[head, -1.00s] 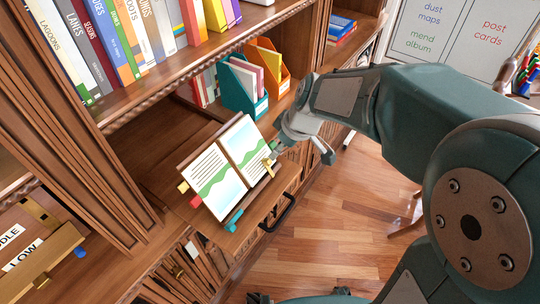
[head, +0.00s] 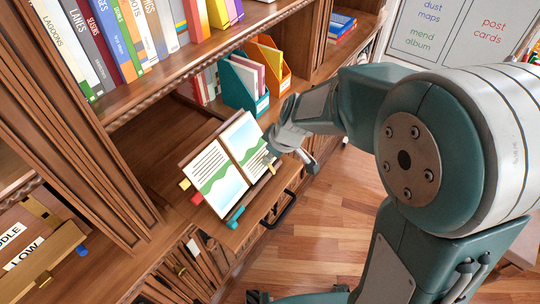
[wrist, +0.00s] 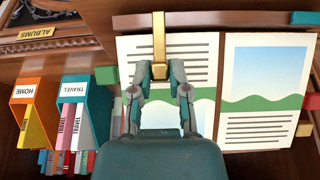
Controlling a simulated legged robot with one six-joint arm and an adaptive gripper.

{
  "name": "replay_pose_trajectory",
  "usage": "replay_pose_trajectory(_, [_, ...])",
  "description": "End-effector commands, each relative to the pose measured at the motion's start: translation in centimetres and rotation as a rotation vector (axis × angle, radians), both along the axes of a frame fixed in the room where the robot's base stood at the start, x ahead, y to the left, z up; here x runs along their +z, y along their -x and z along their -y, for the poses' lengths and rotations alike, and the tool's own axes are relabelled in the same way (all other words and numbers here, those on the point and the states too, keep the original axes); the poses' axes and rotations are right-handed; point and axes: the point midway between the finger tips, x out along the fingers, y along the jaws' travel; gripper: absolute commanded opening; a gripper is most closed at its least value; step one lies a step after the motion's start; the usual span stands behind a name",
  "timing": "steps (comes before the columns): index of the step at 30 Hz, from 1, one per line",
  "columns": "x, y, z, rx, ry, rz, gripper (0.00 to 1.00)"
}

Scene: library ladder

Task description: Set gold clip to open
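The gold clip (wrist: 159,40) shows in the wrist view, lying across the wooden ledge bar (wrist: 230,20) and over the edge of the page of an open book (wrist: 262,75). My gripper (wrist: 161,72) is at the clip's page-side end, with one fingertip on each side of it. Whether the fingertips touch the clip is not clear. In the head view the open book (head: 208,172) rests tilted on a stand, and my gripper (head: 270,160) is at its right page's edge, mostly hiding the clip.
Teal (head: 243,88) and orange (head: 270,62) file holders stand on the shelf behind the book. A black handle (head: 279,212) projects in front of the stand. A drawer with cards (head: 48,252) is at lower left. The wooden floor (head: 330,220) is open.

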Motion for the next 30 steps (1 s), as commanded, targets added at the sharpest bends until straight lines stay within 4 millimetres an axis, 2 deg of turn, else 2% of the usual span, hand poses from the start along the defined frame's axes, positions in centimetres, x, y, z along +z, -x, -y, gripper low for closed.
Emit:
replay_pose_trajectory(14, [-0.2,-0.4,0.5,-0.065,-0.056,-0.078,0.00])
replay_pose_trajectory(30, [-1.0,-2.0,2.4,-0.342,-0.298,-0.388,0.00])
